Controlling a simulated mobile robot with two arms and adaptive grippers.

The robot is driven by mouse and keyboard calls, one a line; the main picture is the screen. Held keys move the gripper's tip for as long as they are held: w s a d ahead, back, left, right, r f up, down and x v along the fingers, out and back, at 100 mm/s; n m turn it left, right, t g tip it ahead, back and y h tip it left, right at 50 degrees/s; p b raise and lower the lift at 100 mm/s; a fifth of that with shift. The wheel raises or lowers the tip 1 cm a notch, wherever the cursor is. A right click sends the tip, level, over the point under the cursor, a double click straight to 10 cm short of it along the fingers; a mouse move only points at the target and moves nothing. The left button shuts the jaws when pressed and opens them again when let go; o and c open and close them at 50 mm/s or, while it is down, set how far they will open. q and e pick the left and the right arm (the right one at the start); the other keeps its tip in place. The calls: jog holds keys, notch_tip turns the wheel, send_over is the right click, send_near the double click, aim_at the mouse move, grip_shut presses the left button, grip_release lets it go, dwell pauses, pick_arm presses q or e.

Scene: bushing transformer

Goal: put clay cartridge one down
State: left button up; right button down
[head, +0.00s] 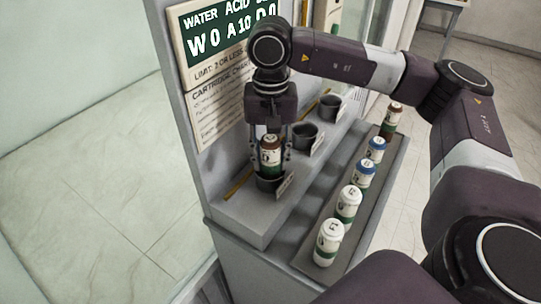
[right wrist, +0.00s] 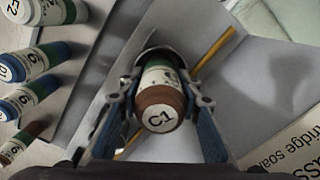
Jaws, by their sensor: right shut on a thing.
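Clay cartridge one (head: 270,152) is a white and green cylinder with a brown cap. The cap reads C1 in the right wrist view (right wrist: 159,108). My right gripper (head: 272,146) points down with its fingers on both sides of the cartridge, shut on it. The cartridge stands upright at the nearest dark cup (head: 268,184) on the grey ledge, its lower end hidden by the cup's rim. I cannot tell whether it rests on the cup's bottom. My left gripper is not in view.
Two empty dark cups (head: 305,134) (head: 331,106) stand farther along the ledge. A grey tray (head: 305,262) at the right holds several cartridges with white, blue and brown caps. A panel with a green display (head: 225,35) rises behind the ledge.

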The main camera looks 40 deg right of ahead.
aim_at(270, 137)
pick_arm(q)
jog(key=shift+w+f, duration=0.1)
pick_arm(e)
jog(key=c, duration=1.8)
grip_release()
jog(key=shift+f, duration=0.2)
jog(key=shift+c, duration=0.2)
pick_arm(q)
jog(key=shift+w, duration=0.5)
pick_arm(e)
jog(key=o, duration=0.4)
jog(key=shift+r, duration=0.1)
jog(key=shift+o, duration=0.2)
jog(key=shift+r, duration=0.45)
notch_tip(270, 137, up, 10)
jog(key=shift+w+r+b, duration=0.1)
jog(key=shift+b, duration=0.2)
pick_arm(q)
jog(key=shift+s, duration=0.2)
pick_arm(e)
jog(key=shift+r, duration=0.6)
